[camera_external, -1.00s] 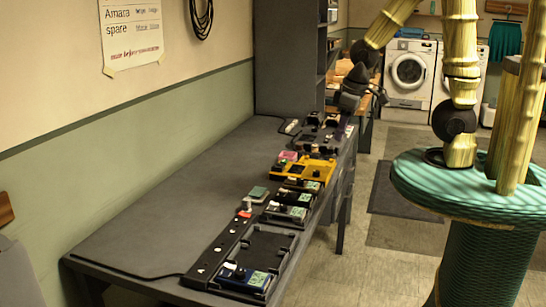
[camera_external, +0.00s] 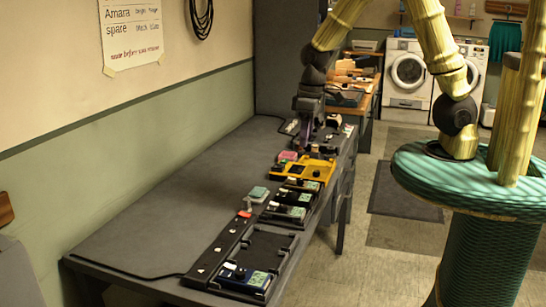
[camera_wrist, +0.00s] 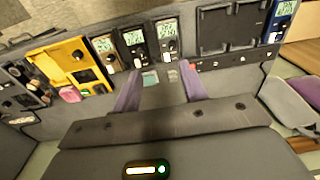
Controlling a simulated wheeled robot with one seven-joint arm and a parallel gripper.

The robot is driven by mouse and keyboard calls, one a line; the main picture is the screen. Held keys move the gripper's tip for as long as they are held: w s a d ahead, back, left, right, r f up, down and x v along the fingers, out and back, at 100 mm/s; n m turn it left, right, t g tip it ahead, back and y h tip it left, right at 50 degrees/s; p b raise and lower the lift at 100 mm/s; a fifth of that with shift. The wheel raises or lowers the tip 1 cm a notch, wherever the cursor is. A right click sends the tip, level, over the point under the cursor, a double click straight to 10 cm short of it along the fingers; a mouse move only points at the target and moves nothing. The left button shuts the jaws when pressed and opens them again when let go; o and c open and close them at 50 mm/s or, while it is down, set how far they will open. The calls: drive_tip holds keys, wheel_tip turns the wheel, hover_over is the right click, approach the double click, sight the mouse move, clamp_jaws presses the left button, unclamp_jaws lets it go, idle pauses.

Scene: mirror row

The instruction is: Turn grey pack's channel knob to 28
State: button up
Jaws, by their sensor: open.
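Several packs with small lit displays stand in a row on the dark bench. In the wrist view a left pack (camera_wrist: 105,46), a dark middle pack (camera_wrist: 134,40) and a right pack (camera_wrist: 167,32) stand side by side; I cannot tell surely which is the grey one. Their display numbers and knob settings are too small to read. A blue pack (camera_wrist: 282,20) stands apart at the right; it also shows at the near end of the row in the external view (camera_external: 245,277). My gripper (camera_wrist: 160,72) is open and empty, above the bench; its purple fingers (camera_external: 311,131) are over the row's far part.
A yellow unit (camera_external: 302,169) sits mid-row, a pink block (camera_external: 288,156) behind it. A teal block (camera_external: 258,192) and red piece (camera_external: 244,214) lie beside the packs. An empty dark bay (camera_external: 268,245) adjoins the blue pack. The bench's wall side (camera_external: 175,215) is mostly clear.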

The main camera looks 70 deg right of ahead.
drive_tip(key=p, duration=0.1)
hover_over(283, 206)
wheel_tip(283, 206, down, 2)
drive_tip(key=shift+n+g, duration=0.3)
drive_tip(key=shift+g, duration=0.1)
drive_tip(key=shift+f, duration=0.1)
wheel_tip(283, 206, down, 17)
drive_tip(key=shift+f+p, duration=0.2)
drive_tip(key=shift+p, duration=0.5)
drive_tip(key=shift+c, duration=0.2)
clamp_jaws()
